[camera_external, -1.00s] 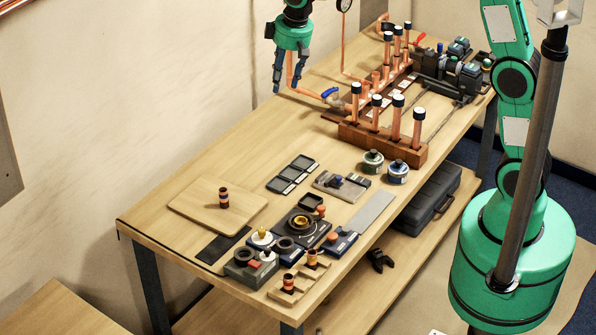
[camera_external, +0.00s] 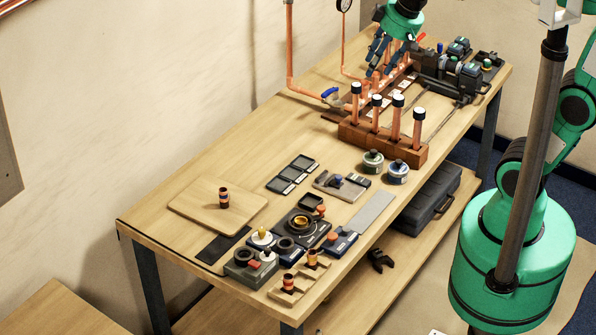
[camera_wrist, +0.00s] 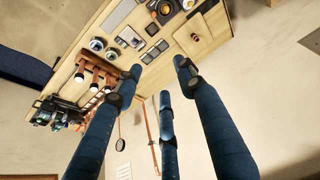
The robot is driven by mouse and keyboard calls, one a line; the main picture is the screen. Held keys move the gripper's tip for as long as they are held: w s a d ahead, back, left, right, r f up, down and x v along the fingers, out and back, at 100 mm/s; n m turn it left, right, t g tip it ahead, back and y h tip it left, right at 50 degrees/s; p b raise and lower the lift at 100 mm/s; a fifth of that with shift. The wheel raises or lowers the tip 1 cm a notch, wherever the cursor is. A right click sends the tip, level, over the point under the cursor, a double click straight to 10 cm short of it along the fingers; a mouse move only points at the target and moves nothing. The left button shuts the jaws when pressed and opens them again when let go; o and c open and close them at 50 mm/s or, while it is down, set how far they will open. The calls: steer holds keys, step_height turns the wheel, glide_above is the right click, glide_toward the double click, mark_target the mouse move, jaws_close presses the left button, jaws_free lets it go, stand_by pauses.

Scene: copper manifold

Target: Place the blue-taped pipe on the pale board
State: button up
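The pale board (camera_external: 188,208) lies at the near left of the bench, with a short dark-banded copper piece (camera_external: 223,198) standing on it. The board also shows at the top of the wrist view (camera_wrist: 212,22). Several upright copper pipes with dark caps stand in a front wooden block (camera_external: 385,146), among them one at its right end (camera_external: 418,130). I cannot make out blue tape on any pipe. My gripper (camera_external: 378,66) is over the rear pipe row and partly hides it. In the wrist view its fingers (camera_wrist: 160,78) are spread and hold nothing.
Dark clamp-like machines (camera_external: 450,75) stand at the far right. A copper line with a blue-handled valve (camera_external: 331,93) and a gauge (camera_external: 344,5) rise at the back. Two round tins (camera_external: 373,161), trays and fittings crowd the near bench.

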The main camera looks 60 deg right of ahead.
steer(key=s+d+f+t, duration=0.1)
steer(key=s+f, duration=0.1)
steer(key=s, duration=1.1)
steer(key=shift+s+d+f+m, duration=0.15)
steer(key=shift+s+d+m, duration=0.15)
step_height(320, 180, down, 17)
steer(key=b, duration=1.7)
